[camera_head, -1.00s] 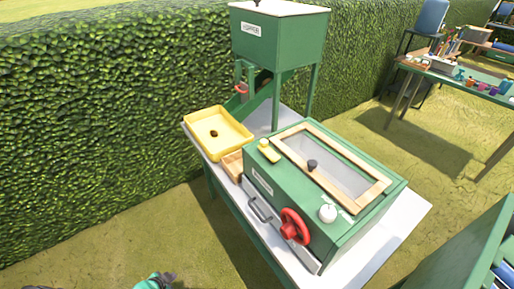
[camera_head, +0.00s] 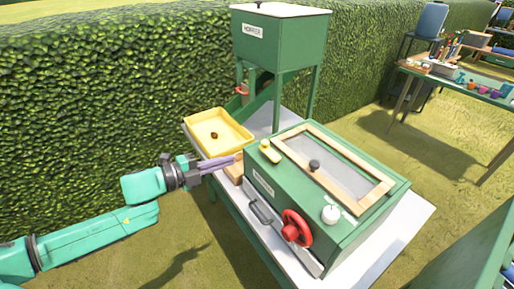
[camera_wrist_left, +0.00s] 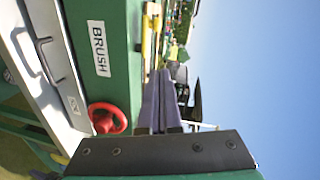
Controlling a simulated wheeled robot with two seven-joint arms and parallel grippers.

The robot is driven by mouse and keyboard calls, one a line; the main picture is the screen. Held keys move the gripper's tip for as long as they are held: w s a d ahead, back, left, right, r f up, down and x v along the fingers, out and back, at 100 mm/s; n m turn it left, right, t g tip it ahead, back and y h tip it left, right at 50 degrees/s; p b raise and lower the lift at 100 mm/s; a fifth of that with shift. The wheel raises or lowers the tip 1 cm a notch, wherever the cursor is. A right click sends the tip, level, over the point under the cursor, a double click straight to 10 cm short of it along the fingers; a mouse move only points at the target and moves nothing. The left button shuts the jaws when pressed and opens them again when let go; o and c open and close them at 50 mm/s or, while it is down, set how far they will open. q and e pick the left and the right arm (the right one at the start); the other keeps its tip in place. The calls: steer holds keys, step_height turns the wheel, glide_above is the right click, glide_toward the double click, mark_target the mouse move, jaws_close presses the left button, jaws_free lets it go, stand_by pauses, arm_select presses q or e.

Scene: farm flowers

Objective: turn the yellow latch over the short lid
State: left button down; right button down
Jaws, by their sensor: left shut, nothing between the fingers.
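The yellow latch (camera_head: 270,151) lies on the top of the green box (camera_head: 262,205), near its left front edge and beside the wood-framed lid (camera_head: 346,150) with a dark knob. In the left wrist view a yellow piece, seemingly the latch (camera_wrist_left: 147,42), shows just beyond the fingertips. My left gripper (camera_head: 238,158) is shut and empty, its purple-grey fingers pointing right toward the latch from the box's left end. A gap to the latch shows in the head view. The fingers also show in the left wrist view (camera_wrist_left: 160,75). My right gripper is out of view.
A yellow tray (camera_head: 245,130) stands left of the box, below a green hopper (camera_head: 285,45) on legs. The box front carries a red wheel (camera_head: 296,228) and a drawer handle (camera_head: 260,211). A hedge stands behind.

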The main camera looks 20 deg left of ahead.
arm_select(q)
steer(key=x, duration=0.2)
steer(key=p, duration=0.2)
glide_toward(270, 152)
step_height(270, 152, up, 3)
steer(key=w+d, duration=0.1)
steer(key=d, duration=0.2)
steer(key=w, duration=0.1)
steer(key=w+f+p, duration=0.1)
steer(key=w, duration=0.1)
steer(key=shift+w+f+p, duration=0.3)
steer(key=shift+w, duration=0.1)
steer(key=shift+w+a+f, duration=0.1)
steer(key=shift+w+f, duration=0.1)
steer(key=shift+w, duration=0.1)
